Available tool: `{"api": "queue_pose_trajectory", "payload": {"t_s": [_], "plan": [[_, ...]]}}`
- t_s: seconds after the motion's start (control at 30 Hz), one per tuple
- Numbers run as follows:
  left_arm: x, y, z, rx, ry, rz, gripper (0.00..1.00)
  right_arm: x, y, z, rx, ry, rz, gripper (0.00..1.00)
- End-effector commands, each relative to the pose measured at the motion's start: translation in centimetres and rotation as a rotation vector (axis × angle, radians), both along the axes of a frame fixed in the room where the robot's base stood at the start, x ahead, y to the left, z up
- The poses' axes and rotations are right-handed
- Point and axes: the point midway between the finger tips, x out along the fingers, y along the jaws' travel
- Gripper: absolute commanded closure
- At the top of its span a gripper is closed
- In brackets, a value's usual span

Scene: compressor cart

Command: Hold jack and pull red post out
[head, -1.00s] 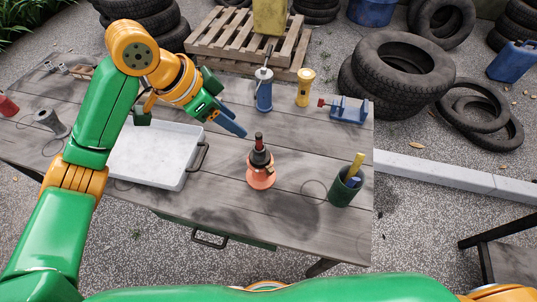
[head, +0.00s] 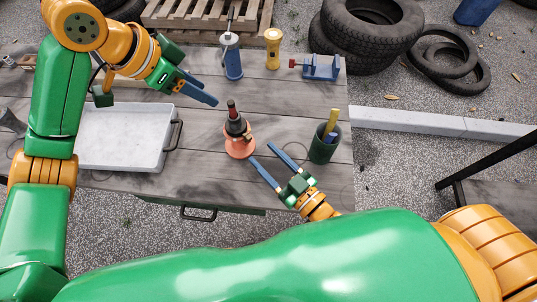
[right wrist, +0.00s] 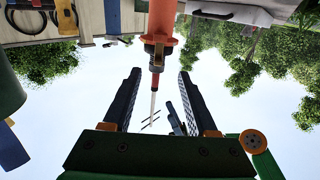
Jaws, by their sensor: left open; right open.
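The jack (head: 239,142) stands upright on the wooden table, with an orange flared base and a dark body. The red post (head: 232,107) sticks up from its top. My left gripper (head: 211,96) is open and empty, behind and left of the post, apart from it. My right gripper (head: 260,152) is open at the jack's front right, its fingers pointing toward the base; contact cannot be told. In the right wrist view, an orange upright part (right wrist: 160,22), seemingly the jack, shows beyond the two dark open fingers (right wrist: 160,75).
A white tray (head: 120,168) lies left of the jack. A green cup (head: 322,151) with a yellow item stands close right of my right gripper. A blue can (head: 232,62), a yellow flashlight (head: 272,48) and a blue vise (head: 321,70) stand along the back edge.

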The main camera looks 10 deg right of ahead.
Motion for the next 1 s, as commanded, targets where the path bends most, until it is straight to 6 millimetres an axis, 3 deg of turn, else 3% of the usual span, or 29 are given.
{"api": "queue_pose_trajectory", "payload": {"t_s": [0.4,0.7,0.77,0.93,1.0], "plan": [[0.0,0.0,0.0,0.000,0.000,0.000,0.50,6.0,2.8,0.2,0.019,0.003,-0.012,0.42],[0.0,0.0,0.0,0.000,0.000,0.000,0.50,6.5,3.1,0.2,0.017,0.005,-0.011,0.42],[0.0,0.0,0.0,0.000,0.000,0.000,0.50,6.4,3.1,0.2,0.017,0.005,-0.011,0.55],[0.0,0.0,0.0,0.000,0.000,0.000,0.50,6.4,3.1,0.2,0.017,0.005,-0.011,1.00],[0.0,0.0,0.0,0.000,0.000,0.000,0.50,6.4,3.1,0.2,0.017,0.005,-0.011,1.00]]}}
